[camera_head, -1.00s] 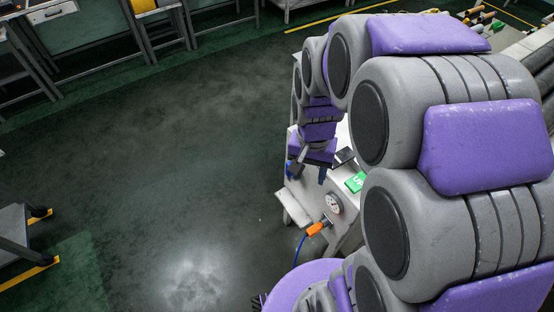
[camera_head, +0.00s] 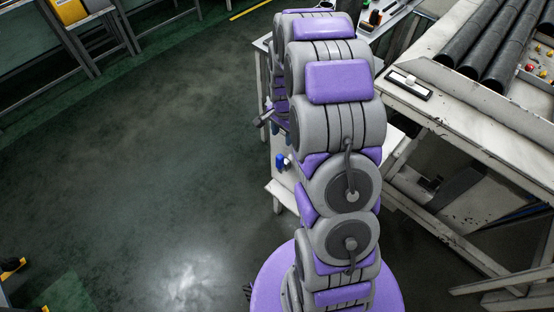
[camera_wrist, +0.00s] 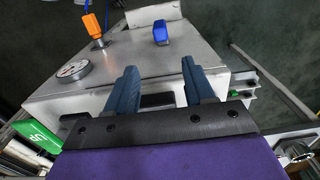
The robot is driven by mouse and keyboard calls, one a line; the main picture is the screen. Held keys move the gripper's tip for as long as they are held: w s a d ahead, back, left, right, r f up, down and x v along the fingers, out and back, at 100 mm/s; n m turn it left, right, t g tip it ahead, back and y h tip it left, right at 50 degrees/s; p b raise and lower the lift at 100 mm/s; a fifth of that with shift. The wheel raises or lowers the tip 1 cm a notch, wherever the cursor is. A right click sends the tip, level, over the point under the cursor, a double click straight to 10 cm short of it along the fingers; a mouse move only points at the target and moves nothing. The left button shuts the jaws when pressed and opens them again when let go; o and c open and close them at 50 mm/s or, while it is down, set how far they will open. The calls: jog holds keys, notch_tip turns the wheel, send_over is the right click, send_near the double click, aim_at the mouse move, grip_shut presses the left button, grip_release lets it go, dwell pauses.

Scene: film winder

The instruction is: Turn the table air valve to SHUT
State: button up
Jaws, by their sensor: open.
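The air valve's blue handle (camera_wrist: 161,32) stands on the grey metal panel (camera_wrist: 130,50) in the wrist view. It also shows in the head view (camera_head: 280,161), just left of my arm. In the wrist view it points roughly up and down the picture; no OPEN or SHUT label is readable. My gripper (camera_wrist: 160,66) is open and empty. Its two dark blue fingers are spread on either side of the handle's line, with the handle beyond the tips and apart from them. In the head view my gripper (camera_head: 272,119) shows only partly at the left of my arm.
An orange fitting (camera_wrist: 94,26) with a blue hose and a round gauge (camera_wrist: 74,70) sit left of the handle. A green sign (camera_wrist: 38,137) is at the lower left. A roller table (camera_head: 470,120) stands to the right.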

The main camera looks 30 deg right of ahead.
aim_at(280, 156)
notch_tip(280, 156, down, 15)
jog(key=shift+a+f+b, duration=0.1)
jog(key=shift+b, duration=0.9)
jog(key=shift+s+f, duration=0.1)
jog(key=shift+f, duration=0.05)
jog(key=shift+a+f, duration=0.2)
jog(key=shift+f, duration=0.1)
jog(key=shift+a, duration=0.15)
jog(key=shift+r, duration=0.1)
jog(key=shift+c, duration=0.5)
grip_shut()
